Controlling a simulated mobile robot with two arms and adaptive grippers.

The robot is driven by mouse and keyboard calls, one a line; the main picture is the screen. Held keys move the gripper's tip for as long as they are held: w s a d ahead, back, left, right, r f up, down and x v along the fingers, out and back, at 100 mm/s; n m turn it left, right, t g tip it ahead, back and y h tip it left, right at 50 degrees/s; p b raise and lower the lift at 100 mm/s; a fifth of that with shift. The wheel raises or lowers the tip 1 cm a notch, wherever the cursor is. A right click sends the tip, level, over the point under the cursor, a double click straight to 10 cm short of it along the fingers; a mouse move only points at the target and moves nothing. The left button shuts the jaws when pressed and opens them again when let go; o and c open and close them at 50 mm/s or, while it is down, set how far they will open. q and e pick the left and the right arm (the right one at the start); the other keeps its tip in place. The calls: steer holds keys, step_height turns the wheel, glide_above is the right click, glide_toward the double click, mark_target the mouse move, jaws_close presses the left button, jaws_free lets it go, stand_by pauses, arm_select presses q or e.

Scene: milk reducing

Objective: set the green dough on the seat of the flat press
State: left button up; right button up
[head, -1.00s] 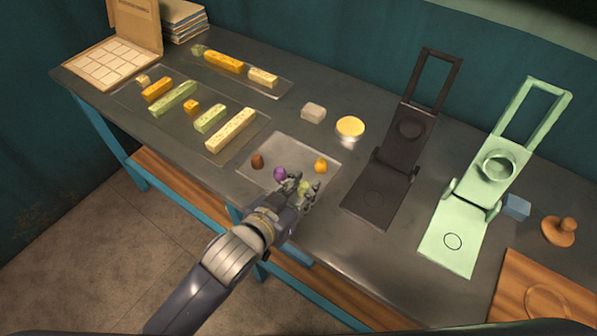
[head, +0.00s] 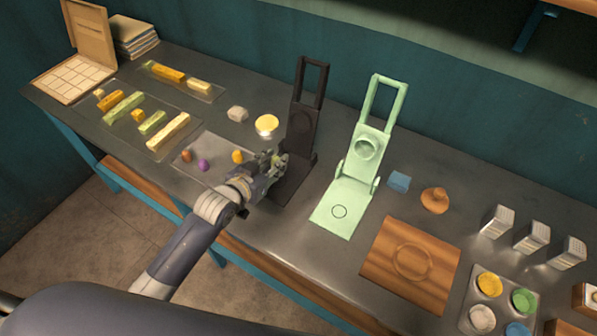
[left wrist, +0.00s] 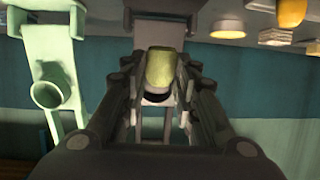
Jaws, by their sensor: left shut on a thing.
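My left gripper (head: 274,160) is shut on the green dough, a small yellow-green lump (left wrist: 161,68) seen between the fingers in the left wrist view. It holds the dough beside and partly over the dark press (head: 288,186), hiding part of its base. This press stands open, its lid raised, with a flat-looking round disc on the lid. The ring mark on its base is hidden now by the gripper and arm. The light green press (head: 345,208) stands open to the right, with a cup on its lid and a ring on its base. My right gripper is not in view.
A tray (head: 222,150) with brown, purple and yellow lumps lies left of my gripper. A yellow-topped tin (head: 267,125) stands behind. A blue block (head: 399,181), a wooden knob (head: 434,200) and a wooden board (head: 385,262) lie to the right.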

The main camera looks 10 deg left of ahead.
arm_select(q)
steer(key=shift+w+r, duration=0.1)
steer(key=shift+w, duration=0.05)
steer(key=shift+w+a+f+b, duration=0.1)
steer(key=shift+a+f+b, duration=0.05)
steer(key=shift+f+b, duration=0.3)
steer(key=shift+w+a+f+b, duration=0.1)
steer(key=shift+f+b, duration=0.2)
steer(key=shift+f, duration=0.15)
step_height(320, 180, down, 4)
steer(key=b, duration=0.3)
steer(key=shift+s+d+r+b, duration=0.1)
steer(key=shift+d+r+b, duration=0.05)
steer(key=shift+b, duration=0.25)
steer(key=shift+f+b, duration=0.3)
steer(key=shift+f, duration=0.4)
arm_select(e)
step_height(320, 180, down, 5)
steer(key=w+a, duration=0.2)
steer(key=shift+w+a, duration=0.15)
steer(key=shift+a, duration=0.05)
